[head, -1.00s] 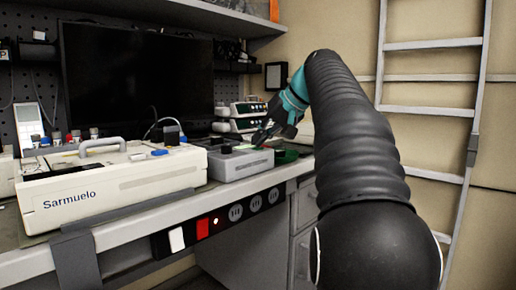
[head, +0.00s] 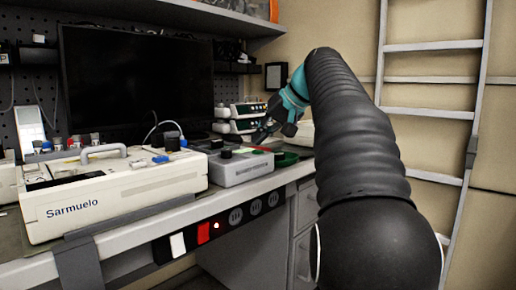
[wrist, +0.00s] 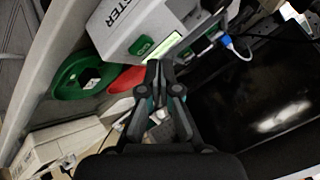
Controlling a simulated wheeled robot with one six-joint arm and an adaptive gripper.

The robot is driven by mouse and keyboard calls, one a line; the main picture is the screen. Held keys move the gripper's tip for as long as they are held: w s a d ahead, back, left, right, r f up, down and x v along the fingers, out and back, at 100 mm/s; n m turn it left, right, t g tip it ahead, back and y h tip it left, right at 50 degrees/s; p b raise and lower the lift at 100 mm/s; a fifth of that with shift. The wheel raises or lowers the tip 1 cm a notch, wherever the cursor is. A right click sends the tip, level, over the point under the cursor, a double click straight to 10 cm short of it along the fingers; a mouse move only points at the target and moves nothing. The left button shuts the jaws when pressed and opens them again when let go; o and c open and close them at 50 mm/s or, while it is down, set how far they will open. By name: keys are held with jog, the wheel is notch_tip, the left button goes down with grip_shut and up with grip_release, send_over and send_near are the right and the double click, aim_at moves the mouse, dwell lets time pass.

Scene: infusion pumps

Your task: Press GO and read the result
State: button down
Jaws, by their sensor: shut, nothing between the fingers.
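The grey tester box (head: 240,171) stands on the bench at the middle of the head view. In the wrist view the tester (wrist: 128,22) shows part of its lettering, "STER", and a green button (wrist: 142,46) with white marking too small to read. A lit yellow-green display (wrist: 207,46) is partly hidden; no result is readable. My gripper (wrist: 155,68) is shut and empty, its tips just below the green button in the picture. Whether they touch the tester I cannot tell. In the head view my gripper (head: 262,133) is above the tester's far right side.
A green dish (wrist: 68,82) and a red dish (wrist: 128,78) lie beside the tester. A large white Sarmuelo unit (head: 130,190) stands to its left. Stacked devices (head: 238,118) and a dark monitor (head: 140,80) are behind. A power strip (head: 245,213) runs along the bench front.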

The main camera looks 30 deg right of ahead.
aim_at(261, 151)
jog(key=shift+r, duration=0.1)
notch_tip(261, 151, up, 5)
jog(key=p, duration=0.5)
dwell(0.8)
